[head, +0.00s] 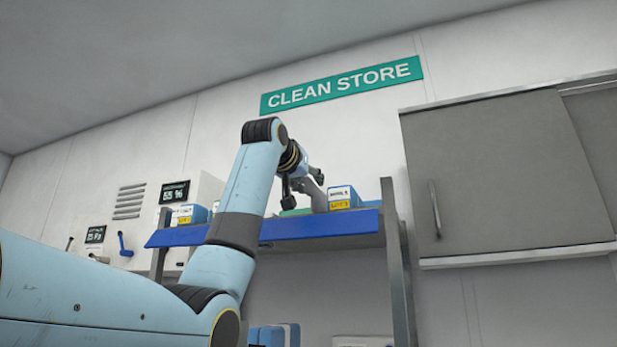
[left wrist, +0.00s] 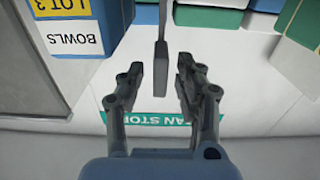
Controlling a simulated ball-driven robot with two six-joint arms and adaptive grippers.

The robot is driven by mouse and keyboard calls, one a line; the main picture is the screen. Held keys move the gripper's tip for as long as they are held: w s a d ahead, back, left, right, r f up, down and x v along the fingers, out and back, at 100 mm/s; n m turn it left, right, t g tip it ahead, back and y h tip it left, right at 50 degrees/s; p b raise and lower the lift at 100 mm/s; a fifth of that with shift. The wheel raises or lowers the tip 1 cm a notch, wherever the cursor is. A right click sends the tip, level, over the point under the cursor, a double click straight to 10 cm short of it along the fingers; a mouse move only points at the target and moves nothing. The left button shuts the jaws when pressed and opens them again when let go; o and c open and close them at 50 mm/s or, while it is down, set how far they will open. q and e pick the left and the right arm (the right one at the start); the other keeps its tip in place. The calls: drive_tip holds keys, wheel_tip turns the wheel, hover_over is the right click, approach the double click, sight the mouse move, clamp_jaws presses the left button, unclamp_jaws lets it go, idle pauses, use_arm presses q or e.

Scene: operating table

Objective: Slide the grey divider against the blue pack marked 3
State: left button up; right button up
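The grey divider (left wrist: 162,40) stands as a thin upright plate between the two fingers of my left gripper (left wrist: 159,80), with a gap visible on each side. The left gripper is open; in the head view it (head: 302,183) is above the shelf, by the grey divider (head: 315,197). The blue pack with the yellow LOT 3 label (left wrist: 75,38) is at the left of the left wrist view, apart from the divider. In the head view this pack (head: 342,197) stands just right of the divider. My right gripper is not in view.
The shelf has a blue front edge (head: 325,225) and a grey upright post (head: 397,260) at its right. Another blue pack (head: 192,214) stands at the left, and a green pack (left wrist: 215,20) shows in the wrist view. A closed grey cabinet (head: 500,165) hangs at the right.

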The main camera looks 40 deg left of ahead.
use_arm(q)
drive_tip(key=shift+c, duration=0.3)
clamp_jaws()
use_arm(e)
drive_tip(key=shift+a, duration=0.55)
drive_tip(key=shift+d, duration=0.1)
use_arm(q)
drive_tip(key=d, duration=0.3)
drive_tip(key=shift+w+d+p, duration=0.2)
drive_tip(key=shift+w+p, duration=0.2)
drive_tip(key=shift+w+d, duration=0.1)
drive_tip(key=shift+d, duration=0.3)
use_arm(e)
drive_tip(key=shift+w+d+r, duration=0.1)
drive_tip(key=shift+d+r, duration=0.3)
use_arm(q)
drive_tip(key=shift+a, duration=0.1)
